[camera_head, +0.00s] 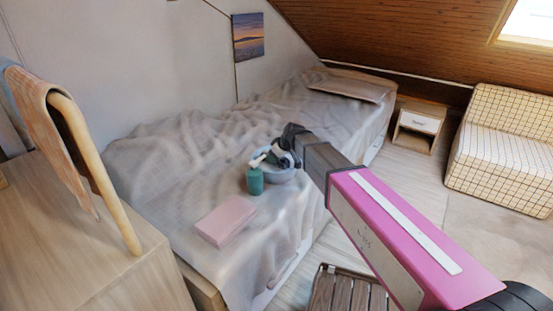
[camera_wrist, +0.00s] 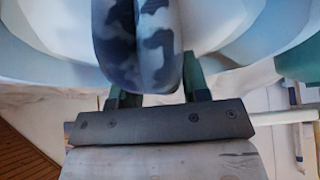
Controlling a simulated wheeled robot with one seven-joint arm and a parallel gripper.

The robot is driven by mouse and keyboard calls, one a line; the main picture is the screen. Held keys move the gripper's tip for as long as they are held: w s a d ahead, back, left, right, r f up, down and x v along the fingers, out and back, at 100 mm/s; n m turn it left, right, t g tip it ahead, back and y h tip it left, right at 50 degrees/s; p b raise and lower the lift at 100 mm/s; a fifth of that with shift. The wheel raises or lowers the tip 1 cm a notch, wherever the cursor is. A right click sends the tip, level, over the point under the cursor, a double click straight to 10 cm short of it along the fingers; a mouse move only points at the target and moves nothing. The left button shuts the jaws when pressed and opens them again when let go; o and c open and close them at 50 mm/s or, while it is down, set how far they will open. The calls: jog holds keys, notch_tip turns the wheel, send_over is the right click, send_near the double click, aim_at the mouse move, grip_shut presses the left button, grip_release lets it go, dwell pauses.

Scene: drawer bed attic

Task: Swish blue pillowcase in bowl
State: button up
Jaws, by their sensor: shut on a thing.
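My gripper (camera_head: 287,148) is over the bowl (camera_head: 284,176), which stands on the bed. In the wrist view my gripper (camera_wrist: 155,90) is shut on the blue pillowcase (camera_wrist: 140,45), a folded cloth with a dark blue and grey-blue blotched pattern. Pale blue and white curved walls of the bowl (camera_wrist: 235,35) show on both sides of the cloth. In the head view my gripper and the cloth hide much of the bowl's inside, so I cannot tell how deep the cloth sits or whether there is water.
A green container (camera_head: 255,181) stands close against the bowl's left side. A flat pink block (camera_head: 227,222) lies nearer on the bed (camera_head: 180,190). A wooden chair or stool (camera_head: 345,290) stands beside the bed. A wooden desk (camera_head: 90,265) with a draped cloth rail is at left.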

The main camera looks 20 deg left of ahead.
jog(key=shift+w+d, duration=0.2)
jog(key=shift+w, duration=0.35)
dwell(0.4)
jog(key=shift+w+d, duration=0.1)
jog(key=shift+w, duration=0.5)
jog(key=shift+s, duration=0.6)
jog(key=shift+r, duration=0.1)
notch_tip(320, 180, up, 13)
dwell(2.1)
dwell(2.7)
